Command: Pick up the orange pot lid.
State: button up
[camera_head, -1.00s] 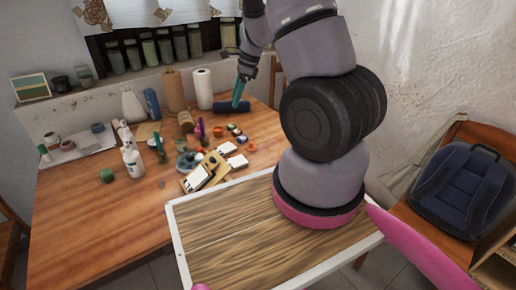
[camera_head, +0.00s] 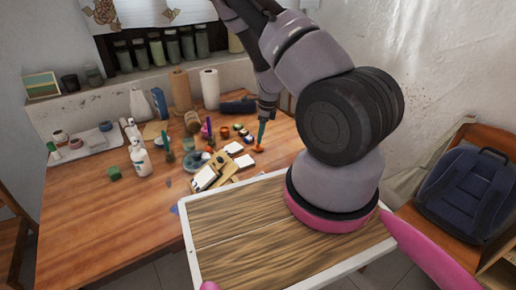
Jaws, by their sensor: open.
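The orange pot lid (camera_head: 258,149) is a small orange piece lying on the wooden table, near its right front part. My gripper (camera_head: 260,143) points down with teal fingers, its tips right above the lid or at it. The gripper is open. The fingers partly cover the lid, and I cannot tell whether they touch it or stand around it.
White-topped blocks (camera_head: 244,161) and a wooden box piece (camera_head: 205,179) lie just left of the lid. Small paint pots (camera_head: 225,132) stand behind it. A white bottle (camera_head: 140,158) is farther left. The table's left front (camera_head: 100,225) is clear.

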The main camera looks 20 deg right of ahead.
aim_at(258, 146)
jog(key=f, duration=0.2)
jog(key=a+f, duration=0.1)
jog(key=f, duration=0.1)
jog(key=shift+w, duration=0.2)
grip_shut()
